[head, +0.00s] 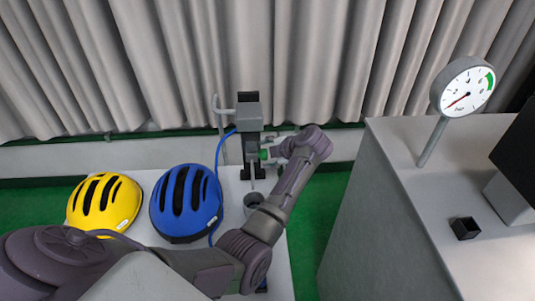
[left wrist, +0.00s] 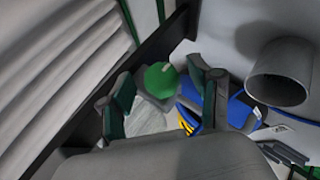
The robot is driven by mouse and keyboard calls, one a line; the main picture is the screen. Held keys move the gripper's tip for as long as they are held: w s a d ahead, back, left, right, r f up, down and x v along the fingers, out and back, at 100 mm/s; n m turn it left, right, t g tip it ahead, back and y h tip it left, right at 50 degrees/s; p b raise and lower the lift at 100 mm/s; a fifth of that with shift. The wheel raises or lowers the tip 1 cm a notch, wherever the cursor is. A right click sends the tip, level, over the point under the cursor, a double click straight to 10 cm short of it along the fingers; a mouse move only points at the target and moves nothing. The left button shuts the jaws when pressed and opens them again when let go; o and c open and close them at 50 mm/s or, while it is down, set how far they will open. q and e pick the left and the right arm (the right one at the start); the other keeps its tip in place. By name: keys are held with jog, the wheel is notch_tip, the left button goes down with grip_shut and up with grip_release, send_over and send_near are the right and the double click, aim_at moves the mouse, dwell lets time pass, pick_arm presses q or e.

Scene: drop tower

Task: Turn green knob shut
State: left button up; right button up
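The green knob (head: 263,154) sits on the right side of the grey drop tower (head: 249,125), low on its head. My left arm reaches around from the lower left, and my left gripper (head: 275,152) is at the knob from the right. In the left wrist view the round green knob (left wrist: 162,80) shows between the two fingers of my left gripper (left wrist: 163,84), with a gap on each side. The fingers are apart and not closed on it. A small light mark shows on the knob's top. My right gripper is not in view.
A yellow helmet (head: 104,204) and a blue helmet (head: 186,203) lie on the white table left of the tower. A grey cup (head: 253,202) stands below the tower. A dial gauge (head: 467,87) stands on the grey cabinet (head: 405,190) at right, with a small black box (head: 465,228). A curtain hangs behind.

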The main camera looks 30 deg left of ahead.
pick_arm(q)
jog(key=c, duration=1.1)
jog(key=shift+f+b, duration=0.3)
jog(key=shift+b, duration=0.05)
jog(key=shift+c, duration=0.2)
jog(key=shift+r+t+y, duration=0.2)
jog(key=shift+t+y, duration=0.2)
jog(key=shift+t, duration=0.1)
jog(key=o, duration=1.1)
jog(key=shift+o, duration=0.2)
jog(key=shift+r, duration=0.1)
